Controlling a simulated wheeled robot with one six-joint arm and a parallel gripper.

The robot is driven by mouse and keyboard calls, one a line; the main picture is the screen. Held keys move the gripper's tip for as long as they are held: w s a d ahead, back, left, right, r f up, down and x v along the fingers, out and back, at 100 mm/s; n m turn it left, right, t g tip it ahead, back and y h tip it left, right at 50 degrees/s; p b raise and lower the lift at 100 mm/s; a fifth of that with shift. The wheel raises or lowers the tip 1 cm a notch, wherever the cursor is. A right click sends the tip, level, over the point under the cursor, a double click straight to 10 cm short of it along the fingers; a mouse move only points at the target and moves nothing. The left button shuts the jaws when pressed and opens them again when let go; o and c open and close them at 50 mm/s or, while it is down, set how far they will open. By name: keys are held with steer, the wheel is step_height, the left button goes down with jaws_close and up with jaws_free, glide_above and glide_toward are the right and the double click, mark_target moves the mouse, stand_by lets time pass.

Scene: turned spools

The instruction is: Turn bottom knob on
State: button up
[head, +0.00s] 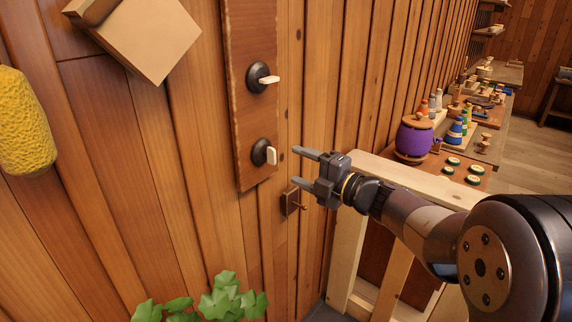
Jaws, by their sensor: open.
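The bottom knob (263,153) is a round dark base with a pale lever, low on a brown wooden board (247,120) fixed to the plank wall. Its pale lever stands roughly upright. The upper knob (260,78) is alike, but its pale lever points sideways to the right. My gripper (293,167) is open and empty. Its two grey fingers point left toward the bottom knob, and in the picture they end a little to the right of it. They appear apart from the knob, though the exact depth gap is hard to tell.
A small wooden hook block (293,201) is on the wall below my gripper. A pale wooden frame (418,177) stands under my arm. Behind it, a bench holds a purple spool (414,138) and other spools. A green plant (222,300) is below, a yellow textured object (24,125) at left.

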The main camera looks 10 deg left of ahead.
mark_target(269, 155)
steer(key=v, duration=0.3)
steer(key=shift+s+d, duration=0.2)
steer(key=shift+d, duration=0.05)
steer(key=p+x, duration=0.1)
steer(key=x, duration=1)
steer(key=shift+n, duration=0.3)
steer(key=shift+s+d, duration=0.1)
steer(key=shift+d, duration=0.05)
